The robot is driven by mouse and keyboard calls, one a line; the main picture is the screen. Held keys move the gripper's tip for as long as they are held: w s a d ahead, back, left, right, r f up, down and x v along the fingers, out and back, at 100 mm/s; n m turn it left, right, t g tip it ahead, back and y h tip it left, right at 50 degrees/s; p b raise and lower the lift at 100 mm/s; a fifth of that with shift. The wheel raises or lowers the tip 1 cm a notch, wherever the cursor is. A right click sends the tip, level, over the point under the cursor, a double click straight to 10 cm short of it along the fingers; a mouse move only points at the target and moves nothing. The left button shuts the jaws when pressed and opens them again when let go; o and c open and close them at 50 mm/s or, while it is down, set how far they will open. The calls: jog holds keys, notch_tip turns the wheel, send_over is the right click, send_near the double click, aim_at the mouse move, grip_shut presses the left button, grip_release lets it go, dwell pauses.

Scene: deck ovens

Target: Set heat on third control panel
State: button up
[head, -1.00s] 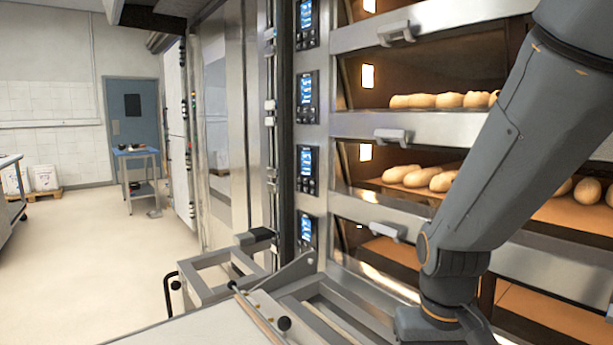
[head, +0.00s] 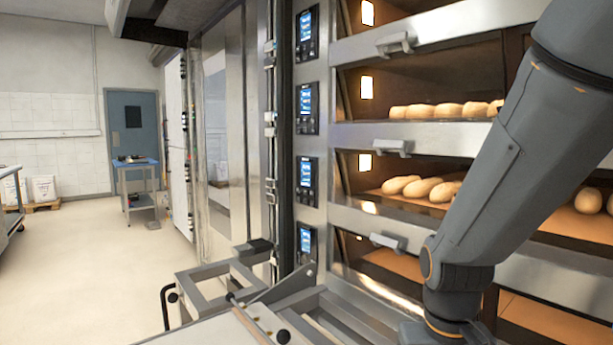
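Several control panels with blue lit screens and dark buttons run in a column on the steel post left of the oven decks. From the top they are the first panel (head: 306,35), the second panel (head: 307,108), the third panel (head: 306,181) and the lowest panel (head: 306,244). The screen text is too small to read. My arm crosses the right side of the head view, in front of the oven decks. My gripper is not in the picture, so its state and its distance from the panels do not show.
Oven decks with loaves (head: 422,187) stand to the right, with metal handles (head: 394,147) jutting out. A metal loader frame (head: 225,280) stands low in front of the panels. A blue table (head: 136,163) is at the back. The floor (head: 90,255) at left is clear.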

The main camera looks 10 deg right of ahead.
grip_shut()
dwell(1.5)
